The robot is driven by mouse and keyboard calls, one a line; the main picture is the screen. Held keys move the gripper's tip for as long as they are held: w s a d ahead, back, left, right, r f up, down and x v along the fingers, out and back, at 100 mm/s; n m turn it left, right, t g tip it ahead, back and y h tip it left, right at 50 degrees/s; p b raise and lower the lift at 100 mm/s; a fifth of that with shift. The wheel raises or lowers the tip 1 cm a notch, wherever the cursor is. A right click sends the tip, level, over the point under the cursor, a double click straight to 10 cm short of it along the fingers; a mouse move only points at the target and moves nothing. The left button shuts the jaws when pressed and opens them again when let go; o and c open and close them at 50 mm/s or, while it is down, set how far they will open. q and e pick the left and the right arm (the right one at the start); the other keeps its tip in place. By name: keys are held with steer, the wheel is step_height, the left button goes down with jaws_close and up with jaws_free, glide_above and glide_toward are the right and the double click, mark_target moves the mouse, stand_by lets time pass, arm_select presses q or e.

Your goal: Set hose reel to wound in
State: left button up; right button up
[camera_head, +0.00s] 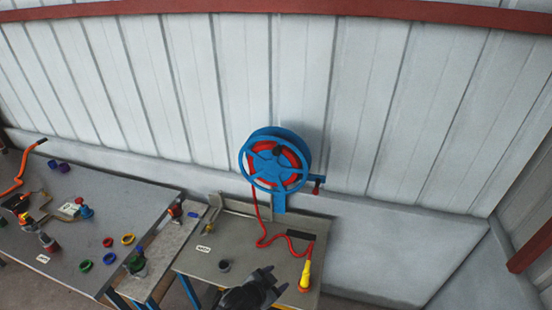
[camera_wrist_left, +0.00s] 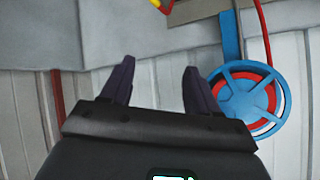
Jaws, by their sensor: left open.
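The hose reel (camera_head: 262,176) is a blue spoked wheel with red hose inside, on a blue post in front of the ribbed wall. A small crank with a red end (camera_head: 318,184) sticks out at its lower right. Red hose (camera_head: 262,240) hangs from the reel and lies in bends on the grey table, near a yellow nozzle (camera_head: 305,273). My left gripper (camera_head: 276,281) is low over the table's front, open and empty, apart from the reel. In the left wrist view its fingers (camera_wrist_left: 157,70) are spread, with the reel (camera_wrist_left: 226,75) to their right. My right gripper is out of view.
The grey table (camera_head: 215,263) under the hose bears a small dark round piece (camera_head: 224,266). A larger table (camera_head: 75,240) at left holds several coloured rings and fittings. The wall (camera_head: 420,100) right of the reel is bare.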

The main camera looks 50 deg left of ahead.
arm_select(q)
steer(key=w+a+r+t+y, duration=0.2)
steer(key=w+a+r, duration=0.1)
steer(key=w+a, duration=0.4)
steer(key=n+t+y+b, duration=0.2)
steer(key=n+t+y, duration=0.1)
steer(key=n+y, duration=0.25)
glide_toward(276, 152)
steer(key=shift+m, duration=0.45)
steer(key=p+x, duration=0.2)
steer(key=x, duration=0.6)
steer(key=shift+w+a+r, duration=0.1)
steer(key=shift+w+a, duration=0.15)
steer(key=shift+w, duration=0.1)
steer(key=shift+p+x, duration=0.4)
steer(key=shift+x, duration=0.6)
steer(key=shift+f, duration=0.2)
jaws_close()
